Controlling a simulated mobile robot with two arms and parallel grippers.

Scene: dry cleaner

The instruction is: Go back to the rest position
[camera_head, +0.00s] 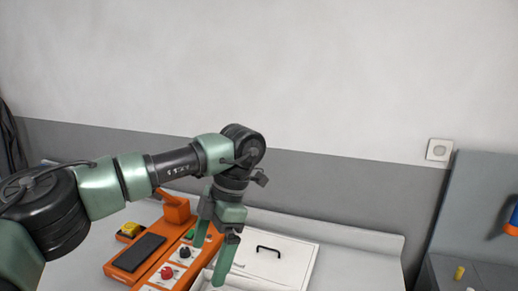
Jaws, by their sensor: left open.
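My left arm comes in from the left in the head view. Its gripper (212,262) points down, with its two green fingers apart and nothing visible between them. The fingers hang in front of an orange control panel (122,268) and the left side of a white lid with a black handle. Whether the fingertips touch anything below cannot be told. My right gripper is not in view.
The white lid (290,262) lies on a light grey worktop (362,254). The panel carries a dark screen (139,252), a red knob (167,272) and a black knob (184,253). A grey cabinet (478,215) stands at the right. A wall switch (439,150) is beside it.

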